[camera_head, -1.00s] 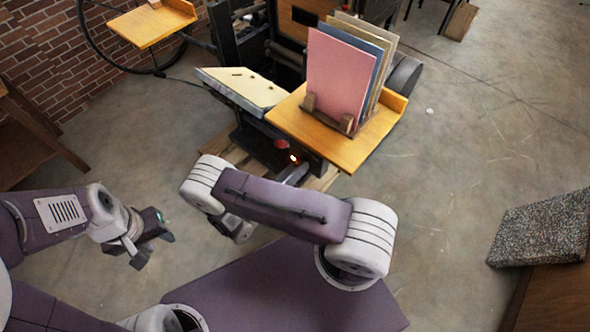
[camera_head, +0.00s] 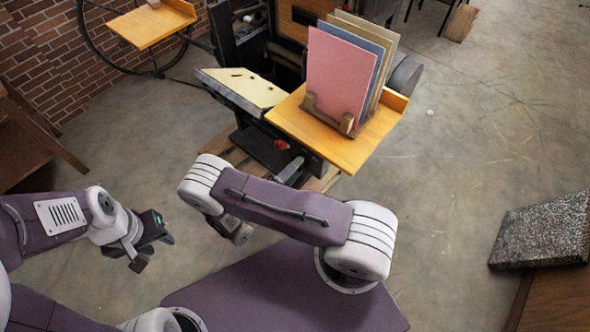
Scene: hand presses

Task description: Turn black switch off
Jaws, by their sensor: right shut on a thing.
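The black switch is not clearly visible; it sits low on the press, below the wooden shelf, where my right gripper covers it. My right gripper (camera_head: 292,168) reaches the dark base of the press, partly hidden behind my own arm. It looks shut on the small dark switch there. A red knob (camera_head: 281,145) shows just left of its tip. No glowing light shows beside it. My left gripper (camera_head: 153,252) hangs over bare floor at the left, fingers apart and empty.
The wooden shelf (camera_head: 290,117) overhangs close above my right gripper and holds upright pink (camera_head: 338,75), blue and tan sheets in a rack. A pale slanted board (camera_head: 242,88) is to its left. A speckled slab (camera_head: 545,230) lies far right. The floor between is clear.

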